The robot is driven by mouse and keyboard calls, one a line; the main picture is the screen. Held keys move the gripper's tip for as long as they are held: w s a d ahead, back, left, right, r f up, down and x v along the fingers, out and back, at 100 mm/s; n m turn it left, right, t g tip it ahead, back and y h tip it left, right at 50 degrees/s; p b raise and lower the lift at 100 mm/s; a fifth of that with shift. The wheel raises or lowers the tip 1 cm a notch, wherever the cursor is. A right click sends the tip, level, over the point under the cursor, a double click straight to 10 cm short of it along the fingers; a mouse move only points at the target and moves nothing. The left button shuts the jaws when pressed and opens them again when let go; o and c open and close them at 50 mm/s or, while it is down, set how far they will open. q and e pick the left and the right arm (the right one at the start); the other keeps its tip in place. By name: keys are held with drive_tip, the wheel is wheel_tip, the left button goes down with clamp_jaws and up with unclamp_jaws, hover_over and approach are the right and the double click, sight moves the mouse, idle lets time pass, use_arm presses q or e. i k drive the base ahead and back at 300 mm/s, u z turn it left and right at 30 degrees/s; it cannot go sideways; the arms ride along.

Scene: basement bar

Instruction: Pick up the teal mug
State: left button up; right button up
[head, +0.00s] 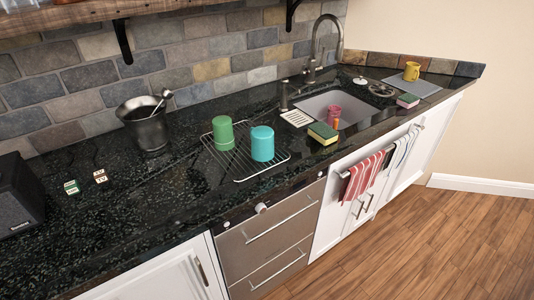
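The teal mug (262,144) looks like a plain teal cylinder with a closed top, so it seems to stand upside down. It stands on a wire rack (240,166) on the dark counter, and no handle shows from here. A green mug or cup (223,133) stands on the same rack, just to its left and a little behind, also with a closed top. Neither of my grippers shows in the head view.
A metal bucket (147,124) with a scoop stands left of the rack. A sponge (322,133), a pink cup (333,115) and the sink (339,103) lie to the right. A black box (18,194) sits far left. The counter (150,205) is clear in front of the bucket.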

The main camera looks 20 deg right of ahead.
sight(262, 138)
drive_tip(key=k, duration=0.25)
drive_tip(key=z, duration=1.2)
drive_tip(key=i, duration=1.1)
drive_tip(key=u, duration=1.75)
